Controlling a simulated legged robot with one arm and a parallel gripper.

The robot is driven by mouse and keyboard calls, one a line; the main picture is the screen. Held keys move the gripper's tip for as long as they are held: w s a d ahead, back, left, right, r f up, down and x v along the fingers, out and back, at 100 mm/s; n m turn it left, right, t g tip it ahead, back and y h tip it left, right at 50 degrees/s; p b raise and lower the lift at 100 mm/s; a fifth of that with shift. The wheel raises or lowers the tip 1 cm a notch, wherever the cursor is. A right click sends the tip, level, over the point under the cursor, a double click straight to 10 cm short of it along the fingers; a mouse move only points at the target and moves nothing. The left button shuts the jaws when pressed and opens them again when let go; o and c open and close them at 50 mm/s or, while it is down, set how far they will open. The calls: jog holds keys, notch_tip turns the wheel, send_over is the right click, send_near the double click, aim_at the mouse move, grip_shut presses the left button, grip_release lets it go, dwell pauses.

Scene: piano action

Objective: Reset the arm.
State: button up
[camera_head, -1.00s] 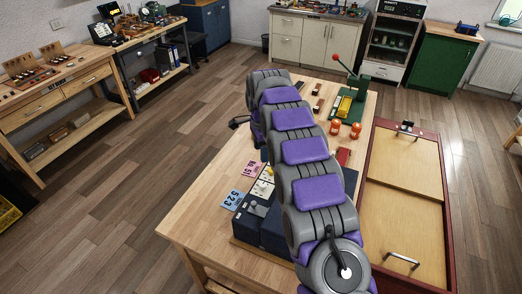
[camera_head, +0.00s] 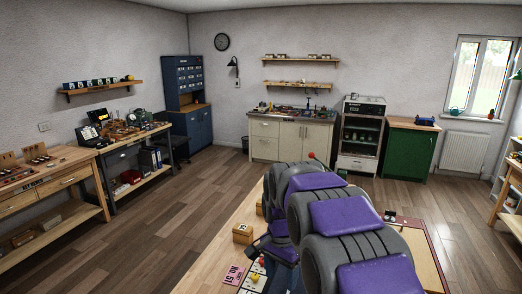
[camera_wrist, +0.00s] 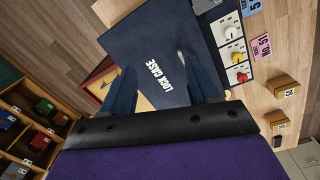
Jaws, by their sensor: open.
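My arm (camera_head: 345,215), grey with purple pads, is folded over the wooden workbench (camera_head: 215,262) in the head view and hides much of its top. In the wrist view my gripper (camera_wrist: 157,64) is open, its two dark blue fingers apart with nothing visible between them. Beyond the fingers is a dark blue box lettered LOCK CASE (camera_wrist: 140,45). I cannot tell how far the fingertips are from it. The gripper's fingers cannot be made out in the head view.
A panel with white, yellow and red knobs (camera_wrist: 233,57) adjoins the case. A pink tag (camera_wrist: 262,46) and small wooden blocks (camera_wrist: 283,87) lie near it. A wooden rack (camera_wrist: 30,125) with compartments is at left. The floor (camera_head: 160,215) left of the bench is clear.

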jog(key=s+d+f+n+b, duration=0.1)
jog(key=s+d+f+n, duration=0.1)
jog(key=s, duration=0.9)
jog(key=s+d+f+n+b, duration=0.1)
jog(key=s+d+f+n, duration=0.1)
jog(key=s, duration=1)
jog(key=s+d+f+n+g+b, duration=0.1)
jog(key=s+d+n, duration=0.3)
jog(key=s, duration=0.8)
jog(key=shift+s+d+f+b, duration=0.15)
jog(key=shift+d+f+b, duration=0.25)
jog(key=shift+d+f, duration=0.1)
